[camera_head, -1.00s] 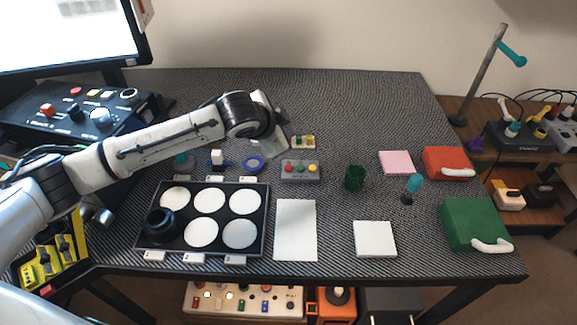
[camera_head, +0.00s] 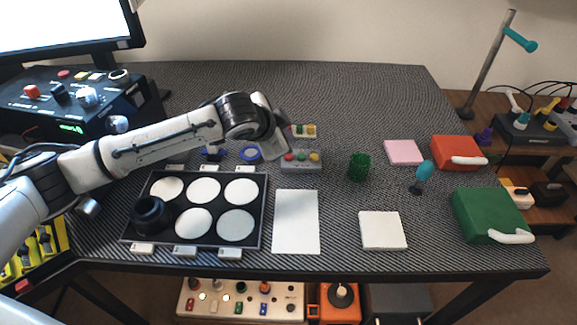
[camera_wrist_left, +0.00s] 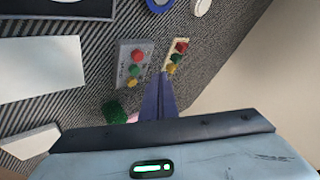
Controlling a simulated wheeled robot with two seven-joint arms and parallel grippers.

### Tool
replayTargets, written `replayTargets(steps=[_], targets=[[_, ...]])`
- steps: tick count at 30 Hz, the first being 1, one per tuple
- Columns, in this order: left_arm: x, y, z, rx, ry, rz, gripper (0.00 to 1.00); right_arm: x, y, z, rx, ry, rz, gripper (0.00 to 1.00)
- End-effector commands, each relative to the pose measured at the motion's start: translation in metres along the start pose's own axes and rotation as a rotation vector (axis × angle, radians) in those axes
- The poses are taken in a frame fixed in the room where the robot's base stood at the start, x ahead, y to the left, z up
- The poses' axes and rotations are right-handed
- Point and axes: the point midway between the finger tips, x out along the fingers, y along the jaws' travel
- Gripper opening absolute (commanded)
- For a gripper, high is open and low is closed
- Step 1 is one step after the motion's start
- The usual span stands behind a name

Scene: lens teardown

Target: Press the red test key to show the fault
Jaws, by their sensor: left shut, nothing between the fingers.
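A grey key box (camera_head: 302,166) stands behind the white sheet on the table; its red key (camera_head: 289,157) is at the left end of a row with green and yellow keys. The red key also shows in the left wrist view (camera_wrist_left: 137,56). A smaller cream block (camera_head: 304,137) with coloured keys (camera_wrist_left: 175,58) lies just behind the grey box. My left gripper (camera_head: 285,122) is shut and empty, near these two. In the left wrist view its dark blue fingers (camera_wrist_left: 160,78) point toward the gap between the boxes; their height above the table is unclear. My right gripper is out of view.
A black tray with white discs (camera_head: 262,225) and a white sheet (camera_head: 296,222) lie in front. A monitor (camera_head: 70,25) and a control unit (camera_head: 75,100) stand left.

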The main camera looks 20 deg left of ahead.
Motion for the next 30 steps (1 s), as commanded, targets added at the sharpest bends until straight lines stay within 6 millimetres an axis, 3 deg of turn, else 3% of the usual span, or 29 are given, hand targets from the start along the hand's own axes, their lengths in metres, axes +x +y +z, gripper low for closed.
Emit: replayTargets(steps=[1,9,30], targets=[[0.01,0.007,0.007,0.001,0.001,-0.001,0.0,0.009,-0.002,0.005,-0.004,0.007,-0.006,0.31],[0.021,0.015,0.015,-0.001,0.001,0.0,0.0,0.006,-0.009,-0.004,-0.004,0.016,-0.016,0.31],[0.022,0.015,0.015,-0.001,0.001,0.0,0.0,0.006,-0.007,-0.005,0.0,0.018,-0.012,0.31]])
